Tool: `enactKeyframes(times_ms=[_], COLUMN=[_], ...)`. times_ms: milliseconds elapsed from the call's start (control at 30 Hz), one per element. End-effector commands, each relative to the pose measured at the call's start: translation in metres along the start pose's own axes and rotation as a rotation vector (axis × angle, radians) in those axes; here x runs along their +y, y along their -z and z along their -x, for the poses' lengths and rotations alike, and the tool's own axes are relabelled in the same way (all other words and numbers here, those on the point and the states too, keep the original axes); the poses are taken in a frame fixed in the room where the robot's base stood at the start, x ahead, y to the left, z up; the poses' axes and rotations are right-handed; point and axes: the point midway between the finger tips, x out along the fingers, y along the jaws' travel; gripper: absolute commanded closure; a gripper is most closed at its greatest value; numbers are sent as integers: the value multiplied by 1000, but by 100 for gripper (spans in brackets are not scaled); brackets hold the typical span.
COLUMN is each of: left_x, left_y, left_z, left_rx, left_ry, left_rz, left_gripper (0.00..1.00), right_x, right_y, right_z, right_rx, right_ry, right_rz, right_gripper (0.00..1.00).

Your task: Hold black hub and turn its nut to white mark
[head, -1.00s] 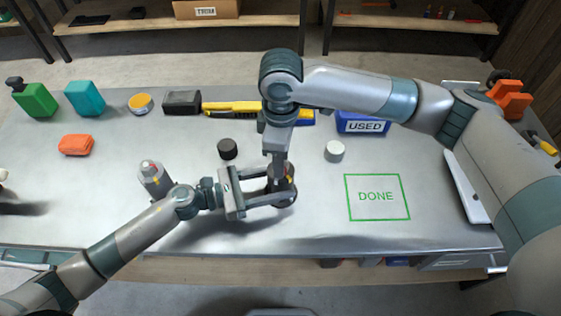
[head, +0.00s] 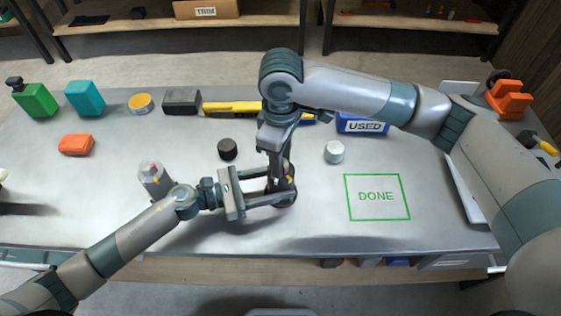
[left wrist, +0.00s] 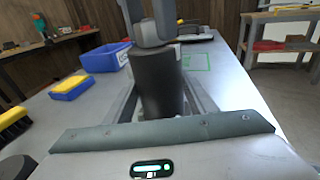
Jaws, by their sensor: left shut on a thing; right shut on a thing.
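The black hub (left wrist: 158,82) stands upright between the fingers of my left gripper (head: 282,193), which is shut on it from the left. In the head view the hub is mostly hidden behind the grippers. My right gripper (head: 278,160) comes down from above and is shut on the nut at the hub's top.
A black cap (head: 228,149) and a white cap (head: 334,151) lie behind the hub. The green DONE square (head: 377,197) is empty at right. A blue USED bin (head: 362,122), a yellow tool (head: 231,107) and several containers line the back.

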Motion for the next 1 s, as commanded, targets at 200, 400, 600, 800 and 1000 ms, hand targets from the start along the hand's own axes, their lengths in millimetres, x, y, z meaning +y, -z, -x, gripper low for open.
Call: enactKeyframes(times_ms=[200, 400, 600, 800, 1000], left_x=[-1, -1, -1, -1, -1], left_y=[0, 0, 0, 0, 0], left_z=[0, 0, 0, 0, 0], left_rx=[0, 0, 0, 0, 0], left_ry=[1, 1, 2, 2, 2], left_rz=[0, 0, 0, 0, 0], left_gripper=[70, 70, 70, 70, 70], right_x=[0, 1, 1, 0, 1], right_y=[-1, 0, -1, 0, -1], right_z=[-1, -1, -1, -1, -1], right_rx=[-2, -1, -2, -2, -2], right_ry=[-1, -2, -2, -1, -1], right_rz=[-124, -199, -198, -288, -395], right_gripper=[89, 89, 89, 89, 89])
